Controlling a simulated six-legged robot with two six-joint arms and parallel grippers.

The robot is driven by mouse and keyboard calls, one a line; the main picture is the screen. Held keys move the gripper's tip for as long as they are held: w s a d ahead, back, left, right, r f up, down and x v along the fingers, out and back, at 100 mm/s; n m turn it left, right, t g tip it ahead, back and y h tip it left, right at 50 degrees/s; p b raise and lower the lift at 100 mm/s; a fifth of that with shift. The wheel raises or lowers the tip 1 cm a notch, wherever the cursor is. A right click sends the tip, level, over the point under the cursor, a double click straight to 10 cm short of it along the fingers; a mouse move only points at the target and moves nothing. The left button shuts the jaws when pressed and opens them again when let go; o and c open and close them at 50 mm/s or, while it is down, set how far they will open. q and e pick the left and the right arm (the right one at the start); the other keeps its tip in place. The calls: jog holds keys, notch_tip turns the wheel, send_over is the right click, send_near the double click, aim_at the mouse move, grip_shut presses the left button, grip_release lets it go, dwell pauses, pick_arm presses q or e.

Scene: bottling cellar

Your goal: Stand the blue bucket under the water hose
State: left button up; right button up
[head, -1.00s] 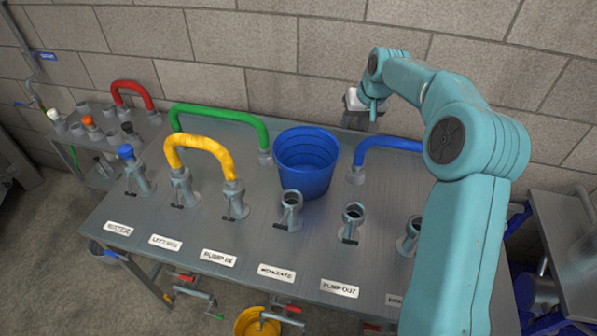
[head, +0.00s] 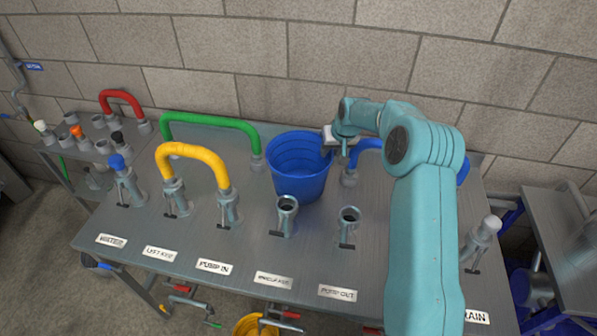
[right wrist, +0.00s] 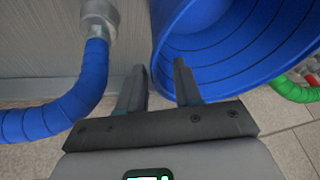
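The blue bucket (head: 298,185) stands upright on the metal bench against the back wall, and its visible inside looks empty. My right gripper (head: 335,145) is at the bucket's right rim in the head view. In the right wrist view the two fingers (right wrist: 157,80) are spread apart. The bucket's rim (right wrist: 158,52) lies near the gap between them, with one finger on the outer side and the other in front of the bucket's inside. Contact is not clear. My left gripper is not in view.
Green (head: 210,120), yellow (head: 195,150) and blue (head: 368,144) curved hoses stand on the bench around the bucket. Several upright ports and labels line its front. A side shelf (head: 85,160) with a red hose is at left. A yellow bucket (head: 250,325) is below the front edge.

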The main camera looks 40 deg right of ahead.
aim_at(329, 156)
jog(key=p+x, duration=0.1)
jog(key=x, duration=0.2)
jog(key=shift+s+d+f, duration=0.1)
jog(key=shift+d+f, duration=0.05)
jog(key=shift+f, duration=0.25)
jog(key=shift+c, duration=0.3)
grip_shut()
dwell(0.8)
